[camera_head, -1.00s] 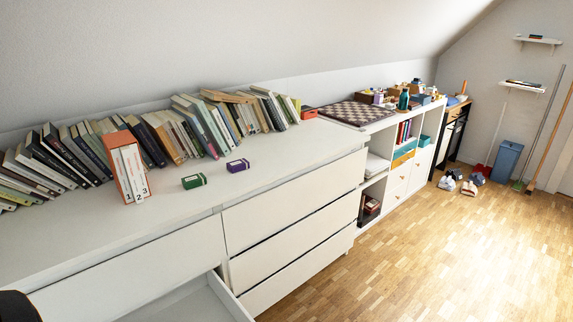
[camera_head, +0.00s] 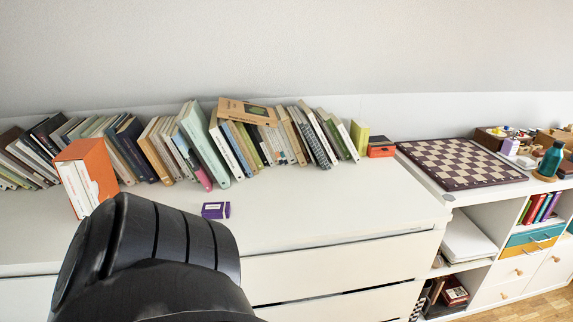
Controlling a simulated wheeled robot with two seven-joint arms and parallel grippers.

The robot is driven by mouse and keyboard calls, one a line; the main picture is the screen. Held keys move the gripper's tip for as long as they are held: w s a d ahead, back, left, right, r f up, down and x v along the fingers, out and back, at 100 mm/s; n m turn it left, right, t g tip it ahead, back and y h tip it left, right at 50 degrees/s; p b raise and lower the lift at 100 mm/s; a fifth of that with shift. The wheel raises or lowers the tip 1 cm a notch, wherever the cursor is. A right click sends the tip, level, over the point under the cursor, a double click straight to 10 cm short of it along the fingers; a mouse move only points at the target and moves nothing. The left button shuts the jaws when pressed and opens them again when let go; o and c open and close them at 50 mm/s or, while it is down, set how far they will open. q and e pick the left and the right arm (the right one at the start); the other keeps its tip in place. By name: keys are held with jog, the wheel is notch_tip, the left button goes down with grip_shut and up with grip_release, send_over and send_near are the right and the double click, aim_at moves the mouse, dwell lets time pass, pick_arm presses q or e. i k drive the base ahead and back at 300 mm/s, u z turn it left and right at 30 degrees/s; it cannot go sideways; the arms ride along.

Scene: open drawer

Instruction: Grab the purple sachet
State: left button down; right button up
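The purple sachet (camera_head: 216,210) is a small purple packet with a pale label, lying on the white dresser top (camera_head: 330,208) in front of the row of books. A black, ribbed part of my own arm fills the lower left of the head view, just in front of the sachet. It hides part of the dresser top, and the green packet seen earlier is not visible. No gripper fingers show, so I cannot see either gripper relative to the sachet.
Leaning books (camera_head: 205,140) line the back of the dresser. An orange box set (camera_head: 87,177) stands at left, a small red box (camera_head: 381,147) at the back right. A chessboard (camera_head: 462,163) and a teal bottle (camera_head: 551,158) are on the right-hand shelf unit. The dresser's right part is clear.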

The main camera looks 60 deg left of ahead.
aim_at(217, 210)
jog(key=i, duration=0.8)
jog(key=u, duration=3.35)
